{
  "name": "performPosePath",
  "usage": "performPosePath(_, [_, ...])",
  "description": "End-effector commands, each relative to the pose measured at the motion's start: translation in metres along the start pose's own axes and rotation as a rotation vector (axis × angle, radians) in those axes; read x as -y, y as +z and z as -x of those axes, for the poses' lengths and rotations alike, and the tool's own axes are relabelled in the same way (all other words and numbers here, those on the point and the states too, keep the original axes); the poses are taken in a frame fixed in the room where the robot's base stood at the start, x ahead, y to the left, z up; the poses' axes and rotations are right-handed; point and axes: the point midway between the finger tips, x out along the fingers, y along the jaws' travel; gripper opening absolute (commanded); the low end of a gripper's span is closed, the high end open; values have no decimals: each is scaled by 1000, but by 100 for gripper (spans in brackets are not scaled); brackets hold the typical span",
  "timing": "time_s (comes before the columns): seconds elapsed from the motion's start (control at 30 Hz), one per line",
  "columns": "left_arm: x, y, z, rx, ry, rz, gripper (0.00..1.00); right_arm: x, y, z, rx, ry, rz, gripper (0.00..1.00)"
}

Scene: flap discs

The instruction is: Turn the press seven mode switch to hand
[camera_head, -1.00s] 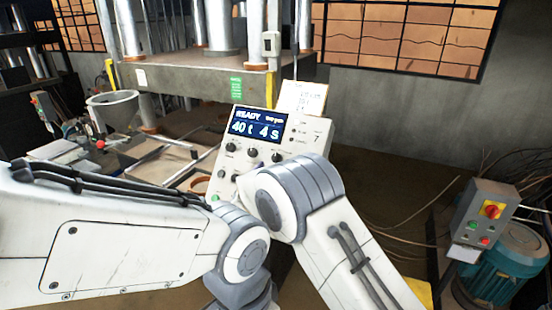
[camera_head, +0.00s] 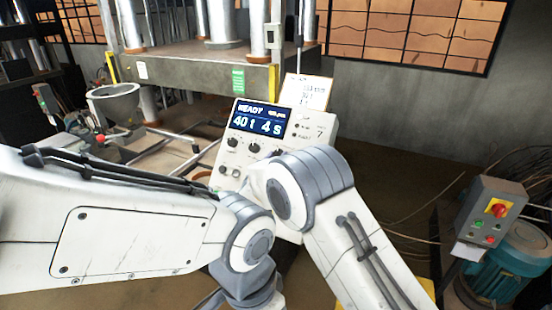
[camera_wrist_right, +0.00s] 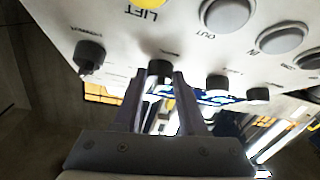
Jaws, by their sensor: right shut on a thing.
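The press control panel (camera_head: 318,150) stands tilted mid-scene, with a blue READY screen (camera_head: 258,121) showing 40 t and 4 s and a 7 at its right. In the right wrist view the panel face appears upside down, with a yellow LIFT button (camera_wrist_right: 150,4), grey OUT and IN buttons and several black knobs. My right gripper (camera_wrist_right: 160,76) is shut on one black knob (camera_wrist_right: 160,67), a finger on each side; its label is too blurred to read, and so is its setting. In the head view my right arm covers that part of the panel. My left gripper is out of view.
My left forearm crosses the lower left, close to my right arm. The press (camera_head: 190,72) stands behind the panel, with a grey hopper (camera_head: 113,103) at left. A switch box (camera_head: 487,218) and teal motor (camera_head: 520,255) stand at right, with loose cables near them.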

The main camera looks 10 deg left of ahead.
Motion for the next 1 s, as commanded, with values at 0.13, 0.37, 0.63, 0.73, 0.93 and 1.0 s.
performPosePath(0.13, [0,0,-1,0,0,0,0,-2,0,0,-3,-36,44,0])
performPosePath(0.37, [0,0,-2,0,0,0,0,-5,0,0,-13,-141,169,0])
performPosePath(0.63, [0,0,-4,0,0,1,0,-8,0,-1,-25,-291,348,0])
performPosePath(0.73, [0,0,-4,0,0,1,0,-10,-1,-1,-30,-340,407,0])
performPosePath(0.93, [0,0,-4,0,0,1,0,-10,-2,-2,-37,-424,505,0])
performPosePath(1.0, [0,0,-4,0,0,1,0,-11,-2,-2,-39,-447,531,0])
